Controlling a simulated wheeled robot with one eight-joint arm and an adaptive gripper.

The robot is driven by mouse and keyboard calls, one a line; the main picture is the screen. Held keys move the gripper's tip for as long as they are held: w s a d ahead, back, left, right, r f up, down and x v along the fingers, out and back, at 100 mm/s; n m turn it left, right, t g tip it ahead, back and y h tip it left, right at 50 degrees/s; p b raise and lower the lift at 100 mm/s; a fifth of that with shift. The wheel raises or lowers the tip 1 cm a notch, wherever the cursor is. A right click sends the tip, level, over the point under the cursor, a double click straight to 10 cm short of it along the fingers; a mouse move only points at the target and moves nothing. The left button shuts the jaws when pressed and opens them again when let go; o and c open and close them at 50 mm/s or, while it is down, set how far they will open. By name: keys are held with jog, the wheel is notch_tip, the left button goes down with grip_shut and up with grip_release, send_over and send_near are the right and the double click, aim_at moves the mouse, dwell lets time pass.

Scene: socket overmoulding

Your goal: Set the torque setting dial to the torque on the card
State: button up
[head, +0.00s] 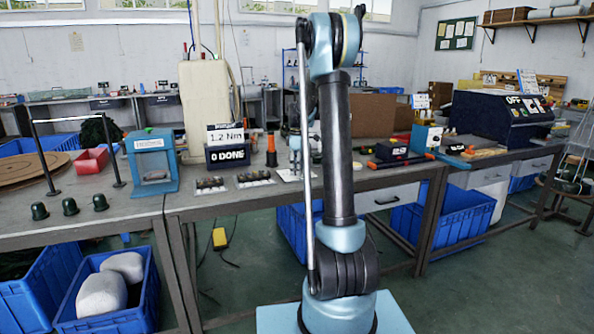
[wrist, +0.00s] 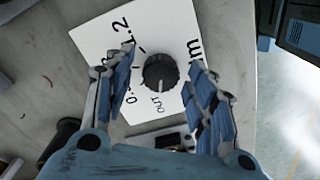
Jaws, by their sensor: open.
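The torque dial (wrist: 160,73) is a round black ribbed knob on a white scale plate (wrist: 105,38) in the wrist view. The plate carries tick marks and printed figures, with "1.2" at the upper left; other print is partly hidden. A pale mark shows on the knob's lower side, too small to read surely. My gripper (wrist: 162,62) is open, with one blue-padded finger on each side of the knob and gaps between. In the head view the card (head: 225,134) reads "1.2 Nm". My arm hides much of the dial's area there.
A dark display (head: 228,156) reading "0 DONE" stands below the card. Two trays of small parts (head: 211,184) lie on the bench in front. A blue box (head: 152,160) stands left, and a red-handled tool (head: 401,161) lies right.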

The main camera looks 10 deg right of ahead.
jog(key=c, duration=1.1)
jog(key=shift+o, duration=0.2)
